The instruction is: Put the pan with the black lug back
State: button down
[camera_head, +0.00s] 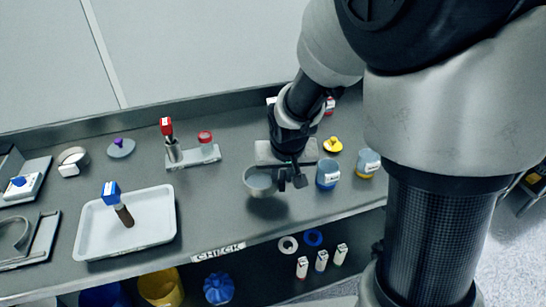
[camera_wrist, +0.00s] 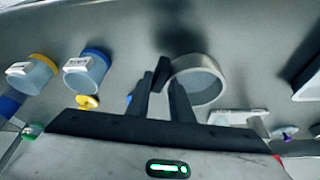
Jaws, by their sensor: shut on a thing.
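A round grey pan (camera_head: 259,182) hangs from my gripper (camera_head: 291,182) over the middle of the grey bench (camera_head: 225,215). A dark shadow lies below the pan, so it is held above the bench. In the wrist view the pan (camera_wrist: 198,82) shows as a shallow open ring at the fingertips of my gripper (camera_wrist: 168,85).
Right of my gripper stand a blue-based cup (camera_head: 327,174), a yellow-based cup (camera_head: 368,162) and a yellow knobbed lid (camera_head: 332,145). A white tray (camera_head: 95,222) holds a blue-topped item. A lower shelf holds several containers.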

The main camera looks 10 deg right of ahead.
jog(key=shift+f+b, duration=0.35)
jog(key=shift+f, duration=1.4)
jog(key=shift+f, duration=0.15)
jog(key=c, duration=1.6)
grip_release()
jog(key=shift+o, duration=0.2)
